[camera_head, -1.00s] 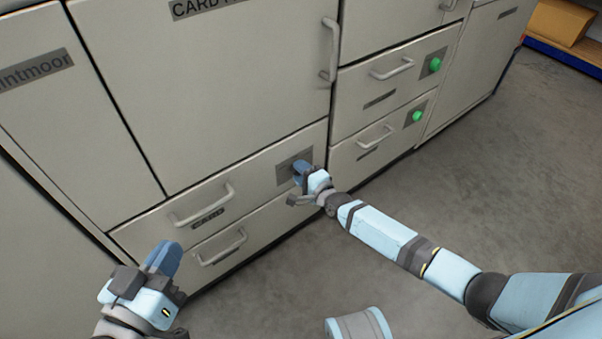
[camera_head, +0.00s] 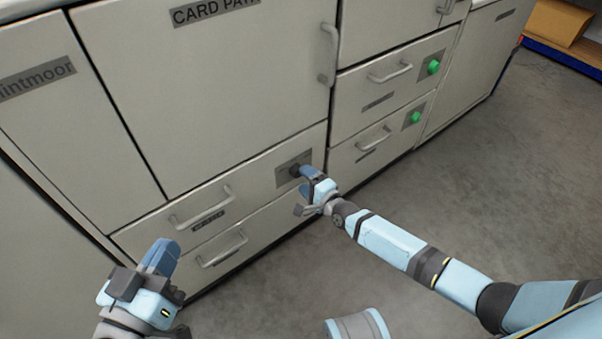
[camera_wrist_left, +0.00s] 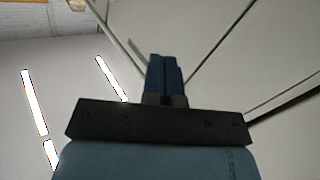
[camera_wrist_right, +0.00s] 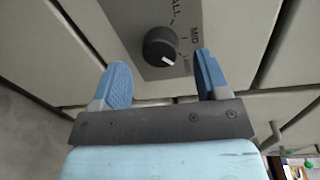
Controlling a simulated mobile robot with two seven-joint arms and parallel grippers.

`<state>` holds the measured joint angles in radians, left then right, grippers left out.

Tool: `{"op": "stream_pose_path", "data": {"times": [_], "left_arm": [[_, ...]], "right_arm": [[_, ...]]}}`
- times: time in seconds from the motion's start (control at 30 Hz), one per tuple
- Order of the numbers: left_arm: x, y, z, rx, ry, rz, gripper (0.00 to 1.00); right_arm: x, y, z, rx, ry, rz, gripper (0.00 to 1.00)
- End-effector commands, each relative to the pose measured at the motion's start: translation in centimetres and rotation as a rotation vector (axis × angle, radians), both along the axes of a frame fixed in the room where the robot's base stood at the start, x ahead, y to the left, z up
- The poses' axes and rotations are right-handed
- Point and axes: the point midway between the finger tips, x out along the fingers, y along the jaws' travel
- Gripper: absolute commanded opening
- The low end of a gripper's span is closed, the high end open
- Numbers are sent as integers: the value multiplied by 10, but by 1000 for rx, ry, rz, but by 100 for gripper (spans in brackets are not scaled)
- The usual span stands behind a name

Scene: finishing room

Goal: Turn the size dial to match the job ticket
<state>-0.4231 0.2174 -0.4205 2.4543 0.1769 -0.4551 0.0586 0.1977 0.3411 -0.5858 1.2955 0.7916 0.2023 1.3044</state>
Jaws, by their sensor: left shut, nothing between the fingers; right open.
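The size dial (camera_head: 294,170) is a dark round knob on a grey plate on a drawer front. In the right wrist view the dial (camera_wrist_right: 160,46) has a white mark pointing down and slightly right, near the lowest label. The labels read "...ALL", "MID" and a third, blurred word. My right gripper (camera_head: 304,190) is open just in front of the dial, apart from it. The dial lies beyond and between the right fingertips (camera_wrist_right: 163,75). My left gripper (camera_head: 160,256) is shut and empty at lower left, away from the dial. No job ticket is seen.
Drawer handles (camera_head: 203,208) stick out left of the dial. Two green buttons (camera_head: 433,67) sit on drawers to the right. A tall door handle (camera_head: 331,53) is above. The grey floor (camera_head: 480,190) at right is clear. A cardboard box (camera_head: 560,22) stands far right.

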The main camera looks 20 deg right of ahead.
Motion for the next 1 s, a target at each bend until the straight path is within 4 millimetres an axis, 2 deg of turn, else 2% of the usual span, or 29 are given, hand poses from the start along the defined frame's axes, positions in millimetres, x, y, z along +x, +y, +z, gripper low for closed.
{"op": "stream_pose_path", "data": {"times": [0.03, 0.2, 0.43, 0.63, 1.0], "left_arm": [[0, 0, 11, -9, -14, 7, 0], [0, 2, 30, -39, -70, 27, 0], [0, 4, 45, -64, -120, 44, 0], [-1, 4, 49, -73, -136, 49, 0], [-1, 4, 49, -73, -137, 49, 0]], "right_arm": [[-13, -6, 4, -1, 4, 0, 68], [-50, -20, 8, -1, 3, 0, 68], [-87, -34, 9, -1, 3, 0, 68], [-99, -38, 10, 0, 1, -1, 68], [-99, -38, 9, 0, 1, 0, 68]]}}
